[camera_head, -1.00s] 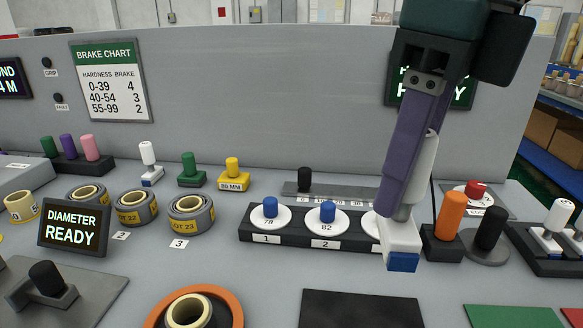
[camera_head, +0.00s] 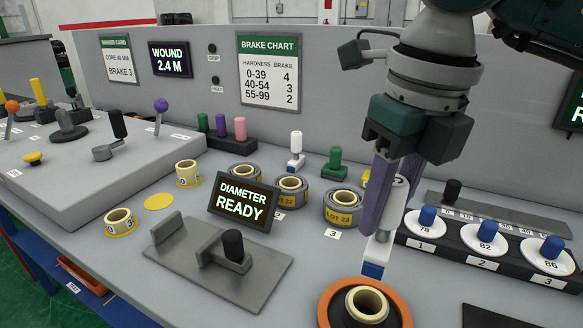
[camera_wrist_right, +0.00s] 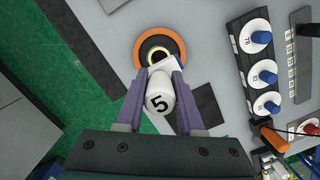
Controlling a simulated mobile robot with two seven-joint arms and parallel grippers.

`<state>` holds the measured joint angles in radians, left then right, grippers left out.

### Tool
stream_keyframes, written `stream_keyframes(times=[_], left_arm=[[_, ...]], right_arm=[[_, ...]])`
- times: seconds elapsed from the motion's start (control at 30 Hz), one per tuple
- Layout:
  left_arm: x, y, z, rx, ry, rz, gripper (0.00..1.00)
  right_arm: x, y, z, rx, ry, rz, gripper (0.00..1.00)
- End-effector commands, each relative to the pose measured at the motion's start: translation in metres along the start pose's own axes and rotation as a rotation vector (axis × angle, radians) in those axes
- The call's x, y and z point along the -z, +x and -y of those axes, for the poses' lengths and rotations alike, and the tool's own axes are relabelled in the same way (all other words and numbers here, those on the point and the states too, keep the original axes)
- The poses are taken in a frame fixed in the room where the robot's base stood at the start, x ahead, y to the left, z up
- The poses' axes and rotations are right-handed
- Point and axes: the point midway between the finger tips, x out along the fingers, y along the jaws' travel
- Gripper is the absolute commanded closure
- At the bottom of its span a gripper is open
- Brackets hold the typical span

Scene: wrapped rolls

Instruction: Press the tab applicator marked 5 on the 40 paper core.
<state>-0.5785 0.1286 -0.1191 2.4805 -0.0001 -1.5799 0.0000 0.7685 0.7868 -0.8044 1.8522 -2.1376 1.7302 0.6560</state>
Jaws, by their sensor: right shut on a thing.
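My right gripper (camera_head: 382,222) is shut on the white tab applicator (camera_head: 396,196), with a purple finger on either side of its handle. The applicator's white foot has a blue lower end, just behind the orange ring (camera_head: 399,306) in the head view. In the right wrist view, the handle top of the applicator (camera_wrist_right: 160,101) reads 5, and its foot overlaps the ring's edge. A cream paper core (camera_head: 368,302) stands inside the ring; it also shows in the right wrist view (camera_wrist_right: 158,56). I cannot read a 40 on it, nor tell whether the foot touches it. My left gripper is out of view.
The DIAMETER READY display (camera_head: 243,201) and a grey plate (camera_head: 175,255) with a black-handled slide stand left of the ring. Several wrapped rolls (camera_head: 343,206) lie behind. A black rack (camera_head: 455,246) with blue-knobbed discs is at right. Two loose cream cores sit at left.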

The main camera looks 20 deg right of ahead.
Motion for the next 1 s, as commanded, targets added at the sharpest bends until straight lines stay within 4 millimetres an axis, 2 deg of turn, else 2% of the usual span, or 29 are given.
stream_keyframes(times=[0.37, 0.8, 1.0], left_arm=[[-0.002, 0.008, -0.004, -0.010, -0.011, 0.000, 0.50], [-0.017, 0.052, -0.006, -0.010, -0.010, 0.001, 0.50], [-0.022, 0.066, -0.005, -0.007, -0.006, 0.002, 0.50]], right_arm=[[0.001, 0.006, 0.000, -0.001, -0.001, 0.001, 1.00], [0.007, 0.057, 0.000, 0.000, -0.002, 0.000, 1.00], [0.009, 0.074, 0.000, -0.001, -0.002, 0.001, 1.00]])
